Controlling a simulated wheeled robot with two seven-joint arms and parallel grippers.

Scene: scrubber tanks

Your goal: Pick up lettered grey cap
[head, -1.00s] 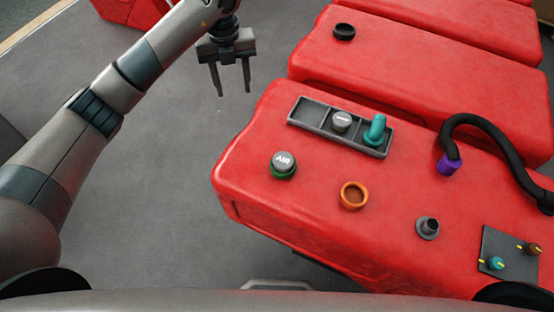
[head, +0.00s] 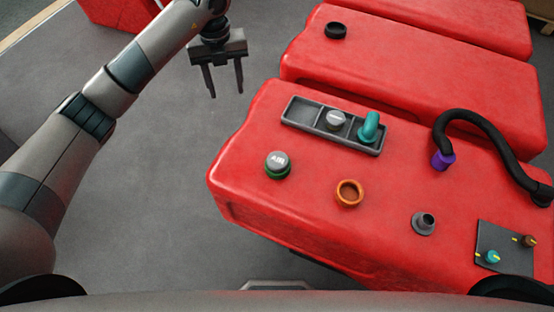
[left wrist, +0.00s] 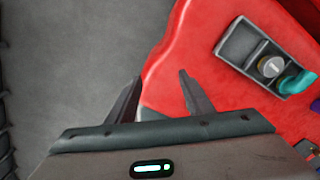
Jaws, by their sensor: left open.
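The grey cap lettered AIR (head: 278,160) sits on a green ring (head: 276,173) near the left end of the nearest red tank (head: 310,200). A second grey cap (head: 335,120), with a pale bar mark instead of letters, sits in the grey tray (head: 290,110); it also shows in the left wrist view (left wrist: 270,66). My left gripper (head: 226,92) is open and empty, over the floor beyond the tank's left edge, apart from the caps. In the left wrist view its fingers (left wrist: 160,78) point toward the tank edge. The lettered cap cannot be made out there. My right gripper is out of view.
A teal elbow piece (head: 371,126) stands in the tray's right end. An orange ring (head: 349,193), a grey spout (head: 423,223), a black hose with purple collar (head: 443,160) and a knob panel (head: 494,260) occupy the tank top. A black ring (head: 335,30) lies on the tank behind.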

